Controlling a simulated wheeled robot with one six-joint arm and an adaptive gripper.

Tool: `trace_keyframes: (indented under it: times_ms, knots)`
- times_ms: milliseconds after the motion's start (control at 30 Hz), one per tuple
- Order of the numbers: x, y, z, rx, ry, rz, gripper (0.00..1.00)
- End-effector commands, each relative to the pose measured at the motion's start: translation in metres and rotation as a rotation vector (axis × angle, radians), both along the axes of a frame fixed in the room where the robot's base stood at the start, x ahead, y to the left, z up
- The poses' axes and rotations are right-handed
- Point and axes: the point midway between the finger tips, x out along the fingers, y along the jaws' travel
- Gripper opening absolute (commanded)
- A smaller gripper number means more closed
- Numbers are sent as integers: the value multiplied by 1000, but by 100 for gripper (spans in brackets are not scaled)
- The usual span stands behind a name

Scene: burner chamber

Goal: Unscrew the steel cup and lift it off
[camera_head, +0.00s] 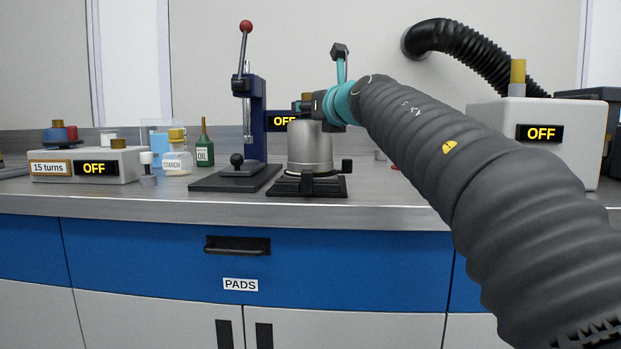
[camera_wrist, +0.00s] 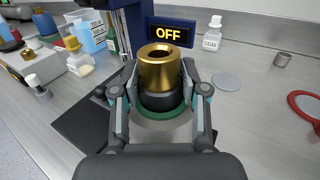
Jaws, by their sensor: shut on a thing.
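The steel cup (camera_head: 310,146) stands upright on a black base (camera_head: 307,184) on the bench in the head view. A brass-coloured piece (camera_wrist: 160,70) with a hole in its top sits over a black collar (camera_wrist: 161,102) and a green ring (camera_wrist: 165,114) in the wrist view. My gripper (camera_wrist: 160,82) points down above the cup, with one finger on each side of the brass piece and collar. It is shut on this brass-topped fitting. The exact contact and the joint with the cup below are partly hidden by the fingers.
A blue press (camera_head: 259,125) with a red-knobbed lever stands close left of the cup. A white box (camera_head: 560,132) reading OFF stands right. A starch bottle (camera_head: 177,160) and green oil bottle (camera_head: 205,148) stand left. A red-rimmed round item (camera_wrist: 304,108) lies right in the wrist view.

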Motion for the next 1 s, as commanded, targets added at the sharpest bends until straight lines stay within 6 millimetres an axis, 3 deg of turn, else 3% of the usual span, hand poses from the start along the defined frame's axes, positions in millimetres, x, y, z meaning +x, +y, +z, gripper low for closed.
trace_keyframes:
  times_ms: [600, 1000]
  knots:
    - [0, -1, 1, 0, -6, 396, 0]
    - [-1, 1, 4, -1, -5, 388, 0]
